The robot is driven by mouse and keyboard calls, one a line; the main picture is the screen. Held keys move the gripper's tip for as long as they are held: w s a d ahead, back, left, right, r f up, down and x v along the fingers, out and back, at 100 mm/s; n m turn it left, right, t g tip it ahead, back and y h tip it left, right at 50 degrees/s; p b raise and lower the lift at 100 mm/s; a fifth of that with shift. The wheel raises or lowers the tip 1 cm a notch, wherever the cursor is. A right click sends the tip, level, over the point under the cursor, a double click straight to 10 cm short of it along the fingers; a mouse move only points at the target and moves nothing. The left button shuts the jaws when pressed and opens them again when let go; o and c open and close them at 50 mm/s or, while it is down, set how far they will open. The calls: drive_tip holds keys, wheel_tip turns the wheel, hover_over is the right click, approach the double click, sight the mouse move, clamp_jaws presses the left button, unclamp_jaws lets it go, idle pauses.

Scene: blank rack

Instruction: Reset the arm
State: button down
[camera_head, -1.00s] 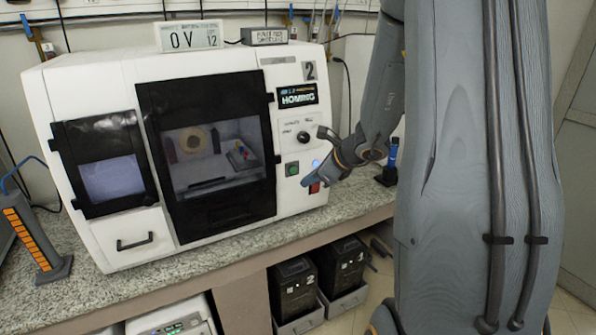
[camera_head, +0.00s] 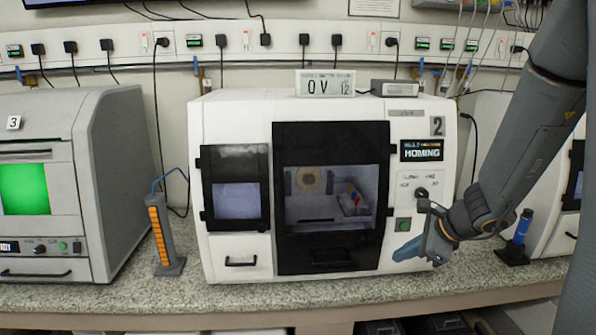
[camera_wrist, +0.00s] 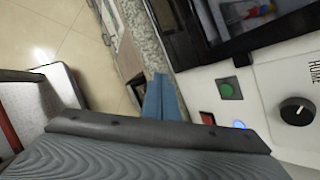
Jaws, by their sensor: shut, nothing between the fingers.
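My gripper (camera_head: 408,250) is at the right side of the front of the white machine numbered 2 (camera_head: 237,118), just below its green button (camera_head: 403,224). Its blue fingers are together with nothing between them. In the wrist view, the fingers (camera_wrist: 160,97) point toward the bench edge, beside a red button (camera_wrist: 207,118), the green button (camera_wrist: 229,89), a blue-lit button (camera_wrist: 239,126) and a black knob (camera_wrist: 297,111). I cannot tell whether the fingers touch the panel. The machine's screen reads HOMING (camera_head: 422,151).
A grey machine numbered 3 (camera_head: 100,110) stands at the left. An orange-marked rack (camera_head: 162,235) stands between the machines. A blue tool in a black stand (camera_head: 519,238) is right of my gripper. The speckled counter (camera_head: 330,291) is clear in front. Sockets line the wall.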

drive_tip(key=s+a+n+g+h, duration=0.2)
drive_tip(key=s+a+n, duration=0.2)
drive_tip(key=s+n, duration=0.4)
drive_tip(key=s+a+f+n+g+h, duration=0.1)
drive_tip(key=s+a+n+g+h, duration=0.1)
drive_tip(key=s+a+n, duration=0.3)
drive_tip(key=s+n+b, duration=0.1)
drive_tip(key=s+n, duration=0.3)
drive_tip(key=n, duration=0.6)
drive_tip(key=shift+a+g, duration=0.2)
drive_tip(key=shift+g, duration=0.2)
drive_tip(key=shift+w, duration=0.1)
